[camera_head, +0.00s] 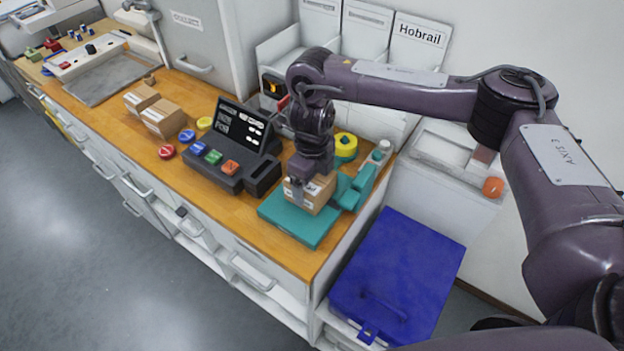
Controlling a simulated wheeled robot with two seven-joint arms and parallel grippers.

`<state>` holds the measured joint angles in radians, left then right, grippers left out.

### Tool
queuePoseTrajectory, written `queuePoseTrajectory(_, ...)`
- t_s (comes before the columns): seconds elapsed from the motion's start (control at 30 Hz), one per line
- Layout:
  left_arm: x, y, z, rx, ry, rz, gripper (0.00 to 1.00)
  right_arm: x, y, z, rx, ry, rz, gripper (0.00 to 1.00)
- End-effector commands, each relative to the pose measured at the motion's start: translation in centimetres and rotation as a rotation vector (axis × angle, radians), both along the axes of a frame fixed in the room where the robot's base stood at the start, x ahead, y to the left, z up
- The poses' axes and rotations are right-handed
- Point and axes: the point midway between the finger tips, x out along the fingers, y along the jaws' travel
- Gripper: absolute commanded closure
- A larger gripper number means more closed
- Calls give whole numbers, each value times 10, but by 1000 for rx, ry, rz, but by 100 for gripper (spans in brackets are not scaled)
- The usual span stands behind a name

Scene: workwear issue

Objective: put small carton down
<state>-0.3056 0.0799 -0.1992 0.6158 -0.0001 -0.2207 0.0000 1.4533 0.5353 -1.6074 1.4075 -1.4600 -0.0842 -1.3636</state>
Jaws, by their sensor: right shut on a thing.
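The small carton (312,195) is brown cardboard with a white label. It is at the teal platform (290,219) near the right end of the wooden counter. My right gripper (309,182) points down from above and is shut on the carton. The carton appears to be on or just above the platform; I cannot tell if it touches. The gripper hides part of the carton's top. My left gripper is not in view.
A dark terminal (236,150) with coloured buttons stands left of the platform. Two other cartons (161,117) lie further left on the counter (190,170). A yellow tape roll (346,144) is behind the platform. A blue lidded box (398,275) stands below, right of the counter.

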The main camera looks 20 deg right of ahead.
Motion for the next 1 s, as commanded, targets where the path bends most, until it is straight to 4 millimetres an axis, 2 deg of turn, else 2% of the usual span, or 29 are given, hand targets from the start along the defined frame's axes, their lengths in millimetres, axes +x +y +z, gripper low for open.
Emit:
queuePoseTrajectory(0.07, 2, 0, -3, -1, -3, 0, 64, 0, 0, -4, 0, 0, 0, 47)
queuePoseTrajectory(0.1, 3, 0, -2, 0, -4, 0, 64, 0, 0, -3, 0, 0, 0, 15)
queuePoseTrajectory(0.2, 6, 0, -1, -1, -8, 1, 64, 0, 0, -3, 0, 0, 0, 1)
queuePoseTrajectory(0.43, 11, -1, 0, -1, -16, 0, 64, 0, 0, -2, 0, 0, 0, 0)
queuePoseTrajectory(0.57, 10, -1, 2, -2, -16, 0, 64, 1, 0, 6, -1, -2, 1, 0)
queuePoseTrajectory(0.67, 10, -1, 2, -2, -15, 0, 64, 1, 0, 19, -1, -6, 1, 0)
queuePoseTrajectory(1.0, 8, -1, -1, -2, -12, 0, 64, 1, 0, 84, -3, -6, 1, 0)
